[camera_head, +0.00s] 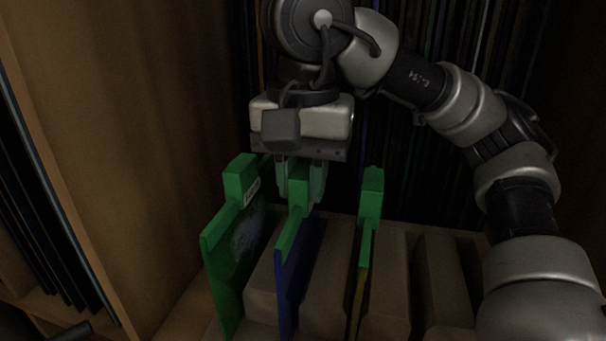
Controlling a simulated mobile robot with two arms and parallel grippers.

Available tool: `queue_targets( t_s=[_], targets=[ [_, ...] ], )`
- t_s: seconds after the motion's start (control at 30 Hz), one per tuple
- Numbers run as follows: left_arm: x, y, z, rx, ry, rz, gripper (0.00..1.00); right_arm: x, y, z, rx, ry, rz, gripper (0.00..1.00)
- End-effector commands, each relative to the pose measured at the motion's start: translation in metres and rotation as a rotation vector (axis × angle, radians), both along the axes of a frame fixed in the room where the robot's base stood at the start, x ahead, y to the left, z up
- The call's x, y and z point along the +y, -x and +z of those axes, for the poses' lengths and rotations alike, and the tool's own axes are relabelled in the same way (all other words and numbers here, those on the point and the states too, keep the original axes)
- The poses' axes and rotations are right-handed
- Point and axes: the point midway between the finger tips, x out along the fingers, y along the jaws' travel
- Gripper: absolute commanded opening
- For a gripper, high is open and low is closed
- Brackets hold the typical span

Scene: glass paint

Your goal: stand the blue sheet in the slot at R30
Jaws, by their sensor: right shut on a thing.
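The blue sheet (299,265) stands nearly upright in the rack, with a green edge strip and a raised green grip block on top. My right gripper (301,180) points down from above and is shut on that green block. The sheet's lower end is between two wooden blocks; I cannot tell whether it is seated in a slot. No R30 mark is readable. My left gripper does not show.
A green sheet (225,267) with a small white label stands to the left, and a yellow sheet (359,290) with a green top to the right. Wooden rack blocks (446,275) with gaps lie further right. A wooden panel (130,130) closes the left side; dark upright sheets fill the back.

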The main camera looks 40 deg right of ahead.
Motion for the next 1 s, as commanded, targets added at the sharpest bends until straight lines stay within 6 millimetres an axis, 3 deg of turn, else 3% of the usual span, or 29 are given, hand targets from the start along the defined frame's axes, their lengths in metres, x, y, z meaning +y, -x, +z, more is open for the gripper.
queue_targets(
  t_s=[0.4, 0.43, 0.6, 0.8, 1.0],
  targets=[
    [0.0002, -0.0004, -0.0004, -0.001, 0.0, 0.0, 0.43, 0.0002, 0.0001, -0.0037, 0.001, 0.0, 0.0, 0.0],
    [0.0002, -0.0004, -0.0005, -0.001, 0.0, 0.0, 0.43, 0.0002, 0.0001, -0.0038, 0.001, 0.0, 0.0, 0.28],
    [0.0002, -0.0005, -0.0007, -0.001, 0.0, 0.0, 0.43, 0.0002, 0.0002, -0.0045, 0.003, 0.001, 0.001, 0.53],
    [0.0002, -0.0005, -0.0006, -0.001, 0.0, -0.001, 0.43, 0.0003, 0.0001, -0.0042, 0.002, 0.001, 0.001, 0.53],
    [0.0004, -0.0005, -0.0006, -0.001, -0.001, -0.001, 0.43, 0.0002, 0.0001, -0.0042, 0.002, 0.001, 0.001, 0.82]
  ],
)
